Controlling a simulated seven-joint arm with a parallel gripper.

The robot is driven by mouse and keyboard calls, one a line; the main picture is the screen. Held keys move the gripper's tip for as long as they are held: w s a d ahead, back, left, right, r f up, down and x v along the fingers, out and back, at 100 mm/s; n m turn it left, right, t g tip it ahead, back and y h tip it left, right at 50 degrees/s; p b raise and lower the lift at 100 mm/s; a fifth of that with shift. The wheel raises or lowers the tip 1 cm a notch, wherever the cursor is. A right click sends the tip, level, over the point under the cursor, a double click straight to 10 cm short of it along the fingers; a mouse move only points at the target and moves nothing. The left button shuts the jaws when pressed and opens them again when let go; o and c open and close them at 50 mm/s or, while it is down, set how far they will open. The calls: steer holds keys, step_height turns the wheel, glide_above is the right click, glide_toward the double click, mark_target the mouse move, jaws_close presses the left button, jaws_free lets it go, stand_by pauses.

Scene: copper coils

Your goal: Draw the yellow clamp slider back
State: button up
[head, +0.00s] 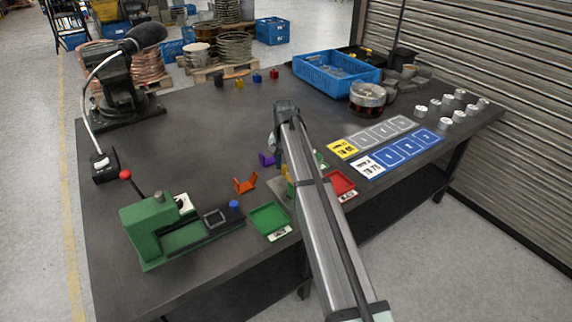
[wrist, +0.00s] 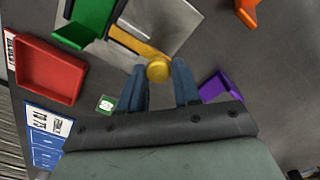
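The yellow clamp slider (wrist: 128,42) is a flat bar ending in a round yellow knob (wrist: 157,71). It lies on a grey metal plate (wrist: 172,28) in the wrist view. My gripper (wrist: 159,68) is open, with one blue-grey finger on each side of the knob. Narrow gaps seem to show between fingers and knob, so I cannot tell of any contact. A green block (wrist: 93,18) stands beside the slider at upper left. In the head view my arm hides most of the clamp, and only a bit of the metal plate (head: 277,188) shows.
A purple bracket (wrist: 216,86) lies right of my gripper and an orange bracket (wrist: 246,12) farther off. A red tray (wrist: 48,68) and blue label card (wrist: 46,138) are on the left. In the head view a green press (head: 150,225) and green tray (head: 269,217) stand left of my arm.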

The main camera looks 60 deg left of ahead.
mark_target(284, 165)
steer(key=o, duration=0.4)
steer(key=shift+a, duration=0.15)
step_height(284, 165, up, 14)
steer(key=shift+f, duration=0.1)
stand_by(0.4)
stand_by(0.5)
